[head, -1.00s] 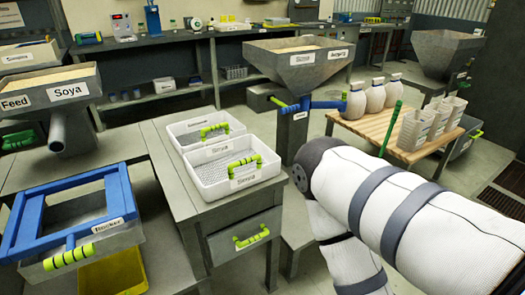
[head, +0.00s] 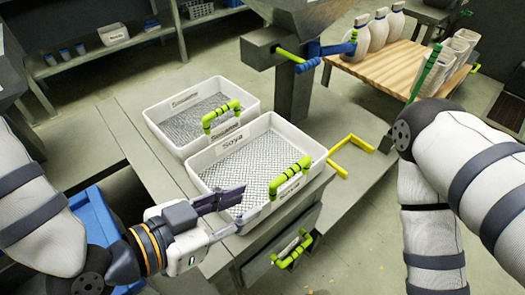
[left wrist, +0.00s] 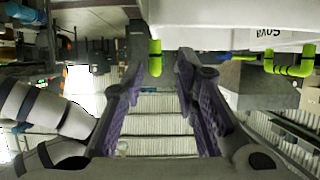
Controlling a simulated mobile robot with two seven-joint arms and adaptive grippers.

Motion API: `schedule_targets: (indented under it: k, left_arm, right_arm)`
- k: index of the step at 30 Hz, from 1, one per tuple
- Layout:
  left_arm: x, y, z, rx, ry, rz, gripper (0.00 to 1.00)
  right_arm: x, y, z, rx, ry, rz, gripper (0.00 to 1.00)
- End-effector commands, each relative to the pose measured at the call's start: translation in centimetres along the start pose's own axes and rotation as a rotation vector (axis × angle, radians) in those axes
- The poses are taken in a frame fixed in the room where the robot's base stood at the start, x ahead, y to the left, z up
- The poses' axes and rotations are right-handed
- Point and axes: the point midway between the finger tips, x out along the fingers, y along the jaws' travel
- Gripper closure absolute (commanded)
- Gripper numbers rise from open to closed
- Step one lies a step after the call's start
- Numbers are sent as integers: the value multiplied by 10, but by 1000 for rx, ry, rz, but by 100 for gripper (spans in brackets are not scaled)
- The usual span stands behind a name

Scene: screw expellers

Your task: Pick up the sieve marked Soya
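The sieve marked Soya (head: 292,137) is a white tray with a mesh floor, on the grey table in the head view. Its Soya label is on the far wall, and a green handle (head: 290,178) stands on its near right side. In the left wrist view a Soya label (left wrist: 268,32) shows upside down. My left gripper (head: 241,205) is open and empty at the sieve's near left corner, its fingers overlapping the wall in view; I cannot tell whether they touch. In the left wrist view the fingers are wide apart. My right arm shows at the right, but its gripper is out of view.
A second white sieve (head: 165,125) with a green handle stands directly behind. A drawer handle (head: 292,249) is below the table's front. A yellow bent handle (head: 350,150) is right of the sieve. A hopper (head: 300,15) stands behind, and a wooden table (head: 395,70) holds bottles and containers.

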Motion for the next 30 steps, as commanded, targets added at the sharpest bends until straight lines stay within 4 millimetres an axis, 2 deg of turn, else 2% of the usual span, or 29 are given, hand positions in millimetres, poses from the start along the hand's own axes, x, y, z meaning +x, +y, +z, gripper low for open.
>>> schedule_targets:
  k: [1,3,7,11,19,22,27,28,30]
  left_arm:
    - [10,1,9,-9,-6,7,72]
    - [27,2,14,-12,-9,9,72]
    - [51,2,14,-11,-9,8,72]
    - [65,1,5,-4,-5,3,72]
    - [111,2,9,-4,-5,3,72]
    - [118,2,8,-5,-4,1,72]
    - [118,2,7,-5,-4,1,72]
    - [118,2,7,-5,-4,1,77]
    - [118,2,7,-5,-4,1,93]
  right_arm:
    - [14,1,6,0,-34,2,60]
    - [33,1,14,-1,-79,4,60]
    - [60,2,25,-3,-137,7,60]
    - [52,2,22,-3,-119,6,60]
    - [56,2,23,-4,-128,7,60]
    - [57,2,24,-4,-129,7,60]
    - [56,2,23,-4,-128,7,60]
    - [56,2,23,-4,-128,7,60]
    - [56,2,23,-4,-128,7,60]
